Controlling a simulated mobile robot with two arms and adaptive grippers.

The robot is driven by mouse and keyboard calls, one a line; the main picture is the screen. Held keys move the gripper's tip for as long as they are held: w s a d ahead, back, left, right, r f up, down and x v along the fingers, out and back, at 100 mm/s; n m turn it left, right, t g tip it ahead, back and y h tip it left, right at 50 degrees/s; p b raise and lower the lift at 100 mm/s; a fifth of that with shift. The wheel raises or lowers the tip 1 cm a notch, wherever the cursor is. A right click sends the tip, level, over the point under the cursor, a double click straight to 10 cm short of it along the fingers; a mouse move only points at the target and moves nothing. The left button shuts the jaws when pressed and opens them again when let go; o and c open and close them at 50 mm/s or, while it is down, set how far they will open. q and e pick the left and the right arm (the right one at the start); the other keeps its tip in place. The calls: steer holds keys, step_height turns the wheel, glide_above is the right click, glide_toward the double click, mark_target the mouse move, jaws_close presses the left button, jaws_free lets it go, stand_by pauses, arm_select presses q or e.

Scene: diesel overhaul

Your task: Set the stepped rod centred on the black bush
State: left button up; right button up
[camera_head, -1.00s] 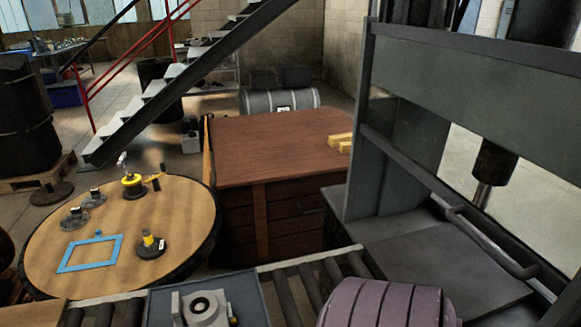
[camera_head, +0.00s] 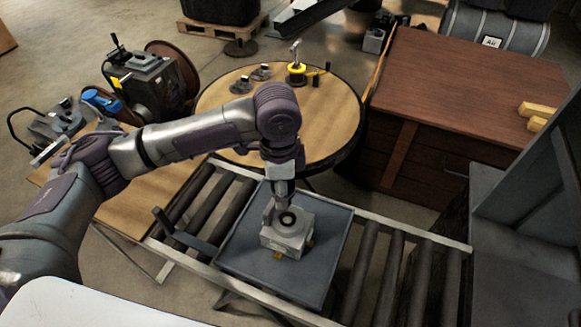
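A light grey block (camera_head: 285,240) stands on a dark tray on the roller conveyor. My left gripper (camera_head: 280,199) points down just over the block, close to the ring. Its fingers are small and partly merge with the block, so I cannot tell whether they are open, or whether they hold anything or touch the block. I cannot make out the stepped rod for certain. My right gripper is not in view.
The dark tray (camera_head: 330,258) lies across the conveyor rollers (camera_head: 378,275). Behind is a round wooden table (camera_head: 335,125) with small parts and a yellow-based tool (camera_head: 297,72). A brown cabinet (camera_head: 450,95) with yellow blocks (camera_head: 537,110) stands right, beside a grey press frame (camera_head: 535,200).

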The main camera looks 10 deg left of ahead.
arm_select(q)
steer(key=shift+w+d+r+m, duration=0.35)
steer(key=shift+w+r+m, duration=0.15)
steer(key=shift+m, duration=0.5)
steer(key=shift+w+d+f, duration=0.1)
steer(key=shift+f, duration=0.05)
steer(key=shift+d+f+b, duration=0.1)
steer(key=shift+f+b, duration=0.35)
steer(key=shift+f, duration=0.1)
step_height(320, 180, down, 4)
steer(key=b, duration=0.5)
steer(key=shift+f, duration=0.85)
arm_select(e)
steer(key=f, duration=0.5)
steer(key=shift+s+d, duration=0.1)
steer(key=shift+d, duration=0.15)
arm_select(q)
steer(key=shift+a+r+p, duration=0.15)
steer(key=shift+a+p, duration=0.1)
steer(key=shift+p, duration=0.5)
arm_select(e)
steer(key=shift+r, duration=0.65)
arm_select(q)
steer(key=shift+f+p, duration=0.2)
steer(key=shift+p, duration=0.25)
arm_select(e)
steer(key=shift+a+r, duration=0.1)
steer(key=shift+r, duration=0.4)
